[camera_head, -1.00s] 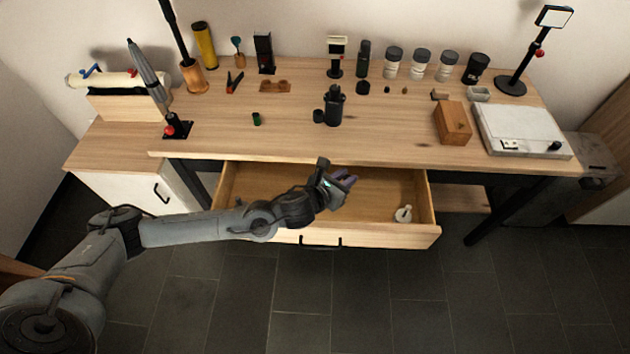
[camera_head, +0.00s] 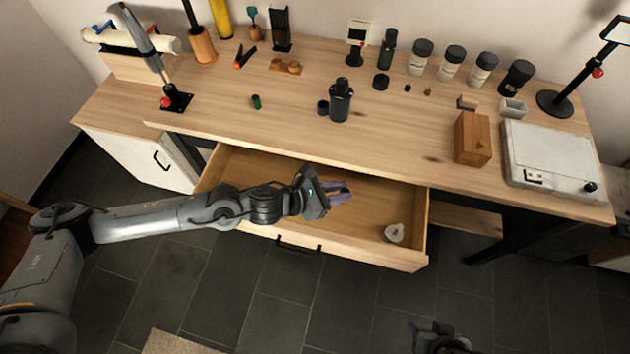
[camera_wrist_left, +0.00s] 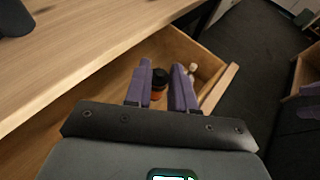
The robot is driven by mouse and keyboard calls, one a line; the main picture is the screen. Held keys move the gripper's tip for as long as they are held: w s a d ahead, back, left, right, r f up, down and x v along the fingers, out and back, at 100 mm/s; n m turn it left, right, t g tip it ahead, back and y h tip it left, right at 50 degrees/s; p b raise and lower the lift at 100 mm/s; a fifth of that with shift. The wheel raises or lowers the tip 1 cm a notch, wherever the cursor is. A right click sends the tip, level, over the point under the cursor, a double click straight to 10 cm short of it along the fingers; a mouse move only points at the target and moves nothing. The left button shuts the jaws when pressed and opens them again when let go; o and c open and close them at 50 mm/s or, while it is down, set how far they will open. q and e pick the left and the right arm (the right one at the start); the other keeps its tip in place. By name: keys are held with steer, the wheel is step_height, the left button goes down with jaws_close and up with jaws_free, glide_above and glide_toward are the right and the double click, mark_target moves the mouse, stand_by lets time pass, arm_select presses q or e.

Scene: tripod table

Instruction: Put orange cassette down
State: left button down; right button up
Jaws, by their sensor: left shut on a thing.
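My left gripper (camera_head: 340,193) is over the open drawer (camera_head: 290,165) below the worktop. Its purple fingers also show in the left wrist view (camera_wrist_left: 162,68). They are shut on the orange cassette (camera_wrist_left: 157,92), a small orange cylinder with a black top, seen between them over the drawer. In the head view the cassette is hidden or too small to make out. A dark shape at the bottom edge of the head view seems to be my right gripper (camera_head: 440,338); its fingers are not clear.
A small white vessel (camera_head: 394,233) stands at the drawer's right end; the rest of the drawer floor looks bare. On the worktop (camera_head: 390,135) are a black bottle (camera_head: 340,100), a wooden box (camera_head: 472,140) and a white light box (camera_head: 553,160). Several jars line the back.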

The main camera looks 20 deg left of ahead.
arm_select(q)
step_height(320, 180, down, 7)
steer(key=s+m+g+h+b, duration=0.2)
steer(key=m+g+h+b, duration=0.1)
steer(key=m+g+b, duration=0.1)
steer(key=shift+w+a+f+b, duration=1)
steer(key=shift+w+a+f, duration=0.2)
steer(key=shift+a+f, duration=0.6)
steer(key=shift+w+a+f+b, duration=0.95)
steer(key=shift+w+a+f, duration=0.3)
steer(key=shift+a+f, duration=0.5)
steer(key=shift+w+a+f+b, duration=1.1)
steer(key=shift+a+f, duration=0.45)
steer(key=shift+f, duration=0.45)
steer(key=shift+w, duration=0.15)
steer(key=shift+f, duration=0.2)
steer(key=c, duration=0.9)
jaws_free()
steer(key=shift+c, duration=0.2)
steer(key=shift+r, duration=0.1)
